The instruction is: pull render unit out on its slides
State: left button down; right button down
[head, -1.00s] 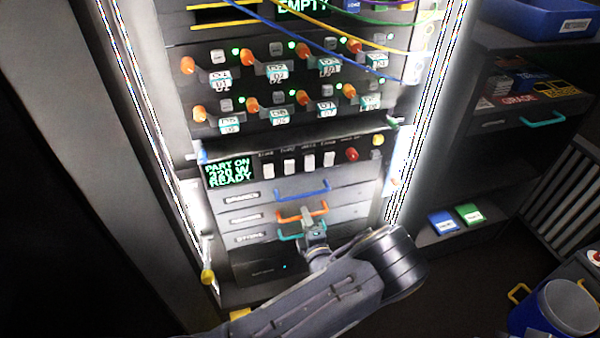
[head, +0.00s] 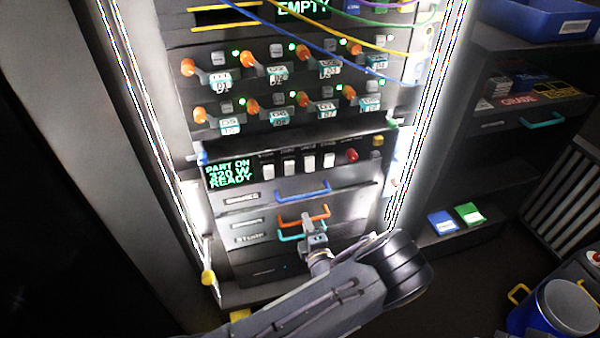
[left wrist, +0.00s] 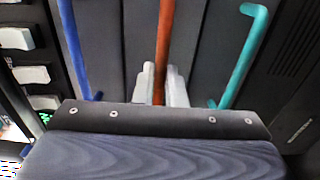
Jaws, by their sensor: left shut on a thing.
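Three grey slide-in units are stacked low in the rack. The top one has a blue handle (head: 303,192), the middle unit (head: 247,223) an orange handle (head: 290,219), and the bottom one a teal handle (head: 287,238). The small labels are too blurred to tell surely which is the render unit. My left gripper (head: 310,220) is shut on the orange handle. In the left wrist view the orange handle (left wrist: 165,35) runs between the two pale fingers (left wrist: 160,85). The middle unit's front seems to stand slightly forward. My right gripper is not in view.
Above the units, a control panel has a green-lit screen (head: 230,174), white switches and a red knob (head: 351,155). Patch cables cross the upper modules. A shelf with a blue bin (head: 540,18) stands at right. A blue bucket (head: 555,310) stands lower right.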

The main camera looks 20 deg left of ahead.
pick_arm(q)
jog(key=shift+p+v, duration=0.5)
jog(key=shift+v, duration=2.4)
jog(key=v, duration=0.7)
jog(key=shift+p, duration=0.35)
